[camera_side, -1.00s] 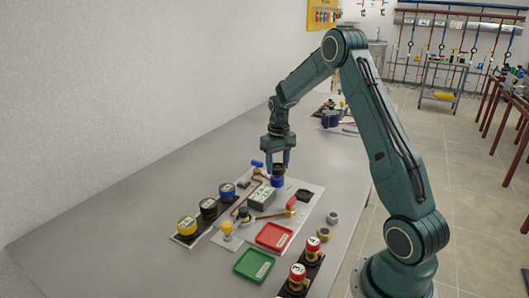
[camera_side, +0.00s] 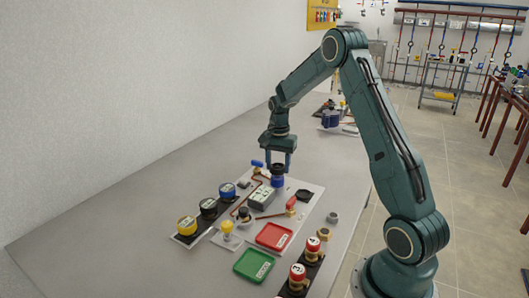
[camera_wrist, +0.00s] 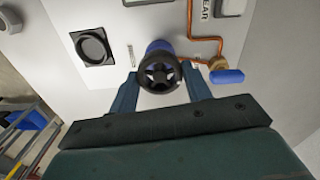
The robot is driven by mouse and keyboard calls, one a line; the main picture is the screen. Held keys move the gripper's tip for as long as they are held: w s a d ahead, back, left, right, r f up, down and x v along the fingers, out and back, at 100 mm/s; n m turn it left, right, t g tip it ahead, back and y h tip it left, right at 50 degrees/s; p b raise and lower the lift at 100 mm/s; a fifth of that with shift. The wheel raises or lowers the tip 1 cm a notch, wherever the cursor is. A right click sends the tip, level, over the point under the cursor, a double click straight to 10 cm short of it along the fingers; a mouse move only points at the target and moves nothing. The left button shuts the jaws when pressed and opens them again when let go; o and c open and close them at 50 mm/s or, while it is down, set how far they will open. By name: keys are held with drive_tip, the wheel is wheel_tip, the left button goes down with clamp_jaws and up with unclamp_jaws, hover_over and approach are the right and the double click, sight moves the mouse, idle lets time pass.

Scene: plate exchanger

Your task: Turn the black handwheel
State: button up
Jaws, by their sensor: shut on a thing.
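The black handwheel (camera_side: 278,169) sits on top of an upright blue valve body (camera_side: 278,182) on the white panel. In the wrist view the handwheel (camera_wrist: 160,74) shows as a dark round wheel with spokes, and part of the blue body (camera_wrist: 158,46) shows behind it. My gripper (camera_side: 278,168) points down from above, with one finger on each side of the handwheel. In the wrist view my gripper (camera_wrist: 161,82) is shut on the wheel's rim. The fingers partly cover the wheel's sides.
A copper pipe with a blue lever (camera_wrist: 228,76) stands close to the right finger in the wrist view. A black square socket (camera_wrist: 93,46) is to the left.

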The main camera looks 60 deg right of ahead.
sight(278, 166)
drive_tip(key=m, duration=0.5)
drive_tip(key=shift+m, duration=0.3)
drive_tip(key=shift+d, duration=0.1)
drive_tip(key=o, duration=1)
drive_tip(key=shift+c, duration=0.2)
wheel_tip(278, 166, up, 14)
idle(0.5)
